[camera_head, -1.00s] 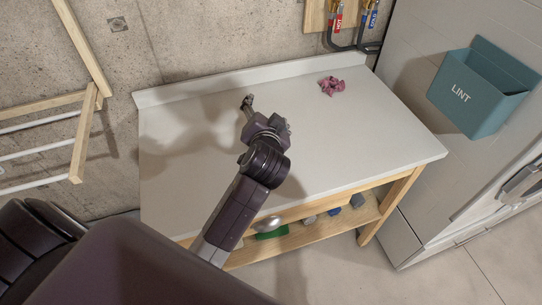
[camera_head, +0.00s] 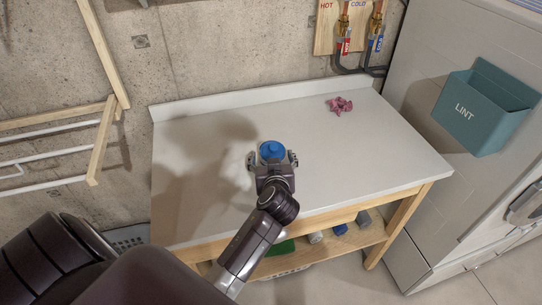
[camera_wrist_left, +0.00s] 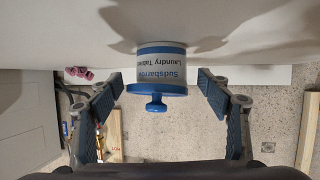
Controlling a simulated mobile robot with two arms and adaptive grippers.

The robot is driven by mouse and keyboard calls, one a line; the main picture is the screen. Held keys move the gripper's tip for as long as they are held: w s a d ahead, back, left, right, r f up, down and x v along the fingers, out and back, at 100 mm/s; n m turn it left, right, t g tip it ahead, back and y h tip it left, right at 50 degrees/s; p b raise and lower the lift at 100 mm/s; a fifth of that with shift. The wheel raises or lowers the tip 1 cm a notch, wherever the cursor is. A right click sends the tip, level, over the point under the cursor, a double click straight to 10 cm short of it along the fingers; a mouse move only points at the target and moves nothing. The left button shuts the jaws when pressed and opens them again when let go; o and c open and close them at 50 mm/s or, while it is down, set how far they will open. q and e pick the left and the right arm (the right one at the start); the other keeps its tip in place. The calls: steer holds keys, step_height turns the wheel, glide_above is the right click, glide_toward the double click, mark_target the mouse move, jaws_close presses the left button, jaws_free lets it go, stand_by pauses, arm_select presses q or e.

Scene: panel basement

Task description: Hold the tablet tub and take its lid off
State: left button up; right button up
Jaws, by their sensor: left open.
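The tablet tub (camera_head: 264,158) stands on the white worktop (camera_head: 350,155), with its blue lid (camera_head: 272,149) on and a round knob on top. In the left wrist view the tub (camera_wrist_left: 161,63) appears upside down, white with blue bands and a laundry tablets label. Its lid (camera_wrist_left: 153,88) and knob point down in that picture. My left gripper (camera_head: 272,159) is open, with one finger on each side of the tub. In the left wrist view a gap shows between each finger and the tub. My right gripper is not in view.
A teal lint bin (camera_head: 484,108) hangs on the white panel at right. Several items sit on the lower shelf (camera_head: 300,257). A wooden rack (camera_head: 100,140) stands at left. The worktop's right half is mostly clear.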

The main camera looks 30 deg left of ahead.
arm_select(q)
steer(key=shift+p+x, duration=0.5)
steer(key=shift+x, duration=1.55)
steer(key=shift+s+f, duration=0.1)
steer(key=shift+c, duration=0.3)
steer(key=c, duration=1.3)
steer(key=shift+c, duration=0.2)
step_height(320, 180, up, 20)
steer(key=b, duration=0.1)
